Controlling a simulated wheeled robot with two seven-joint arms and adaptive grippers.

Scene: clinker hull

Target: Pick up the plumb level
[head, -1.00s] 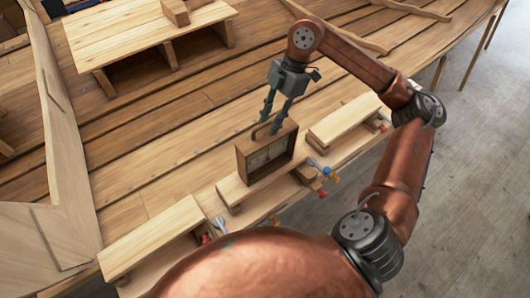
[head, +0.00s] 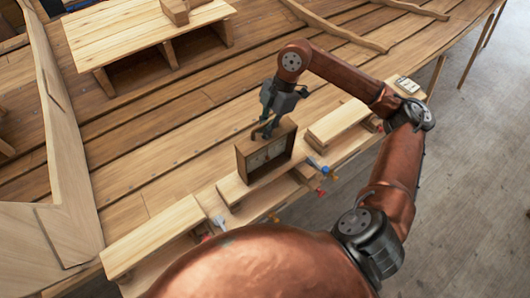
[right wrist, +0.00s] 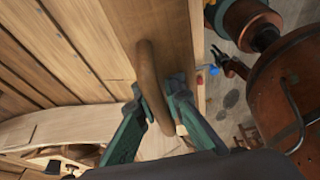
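The plumb level appears to be the wooden box-shaped instrument (head: 265,156) with a pale face, standing upright on a plank in the head view. Its curved wooden handle (right wrist: 147,62) shows on the top side in the right wrist view. My right gripper (head: 265,132) is down at the top of the level. In the right wrist view its green fingers (right wrist: 157,93) lie on both sides of the handle, very close to it. I cannot tell whether they press on it. My left gripper is out of view.
The level's plank lies between a left plank (head: 153,238) and a right plank (head: 340,121). Clamps with red and blue parts (head: 318,166) sit along the front edge. A raised wooden bench (head: 145,38) stands behind. A small pale-faced object (head: 407,85) lies at the right.

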